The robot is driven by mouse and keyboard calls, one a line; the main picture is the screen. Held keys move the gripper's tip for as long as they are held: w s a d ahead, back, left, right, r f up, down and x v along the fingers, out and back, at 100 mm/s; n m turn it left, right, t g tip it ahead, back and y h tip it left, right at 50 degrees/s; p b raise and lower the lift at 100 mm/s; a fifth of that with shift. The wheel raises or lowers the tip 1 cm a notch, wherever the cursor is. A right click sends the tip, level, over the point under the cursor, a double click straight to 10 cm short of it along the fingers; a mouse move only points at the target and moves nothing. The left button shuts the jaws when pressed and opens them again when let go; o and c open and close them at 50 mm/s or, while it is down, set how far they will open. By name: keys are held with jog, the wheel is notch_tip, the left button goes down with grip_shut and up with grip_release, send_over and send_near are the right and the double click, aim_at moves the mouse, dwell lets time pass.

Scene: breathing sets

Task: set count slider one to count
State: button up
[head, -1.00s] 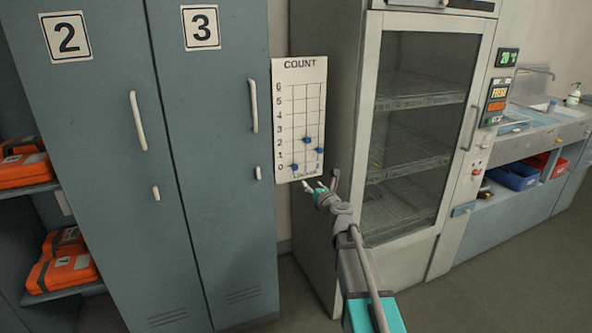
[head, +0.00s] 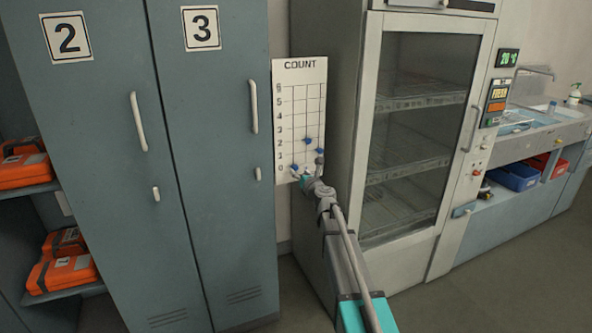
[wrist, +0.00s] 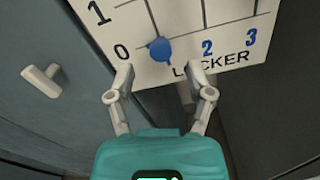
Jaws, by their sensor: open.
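The white count board (head: 300,75) hangs between the lockers and the glass-door cabinet, marked 0 to 6. Count slider one, a blue knob (head: 295,167), is in the leftmost column at 0. It also shows in the wrist view (wrist: 160,49), beside the 0 mark. The middle column's blue knob (head: 307,140) is near 2, and the right column's knob (head: 320,151) is near 1. My gripper (head: 305,171) is at the board's lower edge. In the wrist view my gripper (wrist: 160,72) is open, its fingertips below and to either side of slider one, with nothing between them.
Blue-grey lockers (head: 215,120) with pale handles stand left of the board. The glass-door cabinet (head: 415,120) stands close on the right. A sink counter (head: 540,125) is farther right. Orange packs (head: 62,272) lie on shelves at far left. The floor in front is clear.

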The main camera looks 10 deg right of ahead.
aim_at(296, 168)
jog(key=shift+x, duration=2.05)
grip_shut()
